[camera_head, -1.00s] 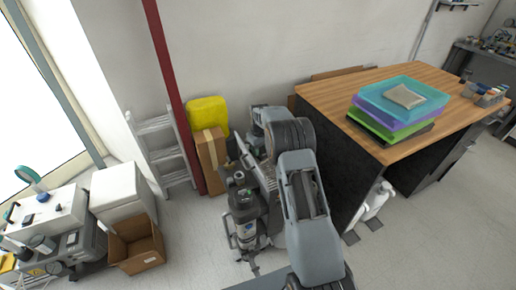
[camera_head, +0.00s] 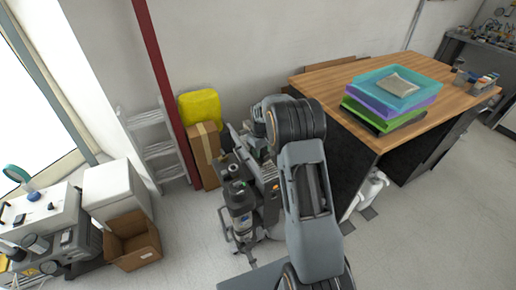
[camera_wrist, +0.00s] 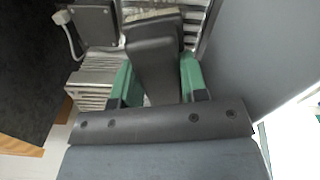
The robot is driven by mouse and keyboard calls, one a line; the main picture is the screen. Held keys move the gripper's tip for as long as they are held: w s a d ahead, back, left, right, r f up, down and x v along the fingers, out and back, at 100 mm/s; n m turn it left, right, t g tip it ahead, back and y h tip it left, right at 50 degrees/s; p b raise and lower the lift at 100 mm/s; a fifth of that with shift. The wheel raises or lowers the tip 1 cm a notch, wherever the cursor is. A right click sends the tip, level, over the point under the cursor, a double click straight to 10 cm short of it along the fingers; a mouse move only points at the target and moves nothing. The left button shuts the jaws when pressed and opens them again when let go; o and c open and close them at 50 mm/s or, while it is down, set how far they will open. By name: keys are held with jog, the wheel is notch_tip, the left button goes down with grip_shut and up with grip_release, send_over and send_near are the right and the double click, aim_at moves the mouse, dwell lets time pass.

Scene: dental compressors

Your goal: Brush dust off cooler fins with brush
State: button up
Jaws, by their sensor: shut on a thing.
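My gripper (camera_wrist: 158,82) shows in the wrist view with its two green fingers shut on the dark handle of a brush (camera_wrist: 153,58). The brush points away from the wrist, and its pale bristle end (camera_wrist: 150,15) lies at the top of the picture, over or against bright metal fins (camera_wrist: 196,22). I cannot tell whether the bristles touch them. More ribbed metal (camera_wrist: 95,82) shows left of the fingers. In the head view the compressor unit (camera_head: 240,198) stands on the floor, partly behind my arm. My gripper and the brush are hidden there.
A wooden-topped bench (camera_head: 445,112) with stacked trays (camera_head: 380,105) stands close right of the compressor. A cardboard box (camera_head: 205,158), a yellow object (camera_head: 200,107) and a step ladder (camera_head: 160,150) stand behind left. Open floor lies between the compressor and an open carton (camera_head: 133,242).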

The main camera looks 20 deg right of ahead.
aim_at(265, 156)
jog(key=shift+s+d, duration=0.2)
jog(key=shift+s, duration=1.85)
jog(key=shift+s+d+f+b, duration=0.15)
jog(key=shift+s+b, duration=0.1)
jog(key=shift+s, duration=0.9)
jog(key=shift+s+d+f+b, duration=0.1)
jog(key=shift+s+b, duration=0.1)
jog(key=shift+s, duration=0.9)
jog(key=shift+s+d+r, duration=0.1)
jog(key=shift+s+d, duration=0.05)
jog(key=shift+s, duration=1)
jog(key=shift+s+r, duration=0.1)
jog(key=shift+a, duration=0.2)
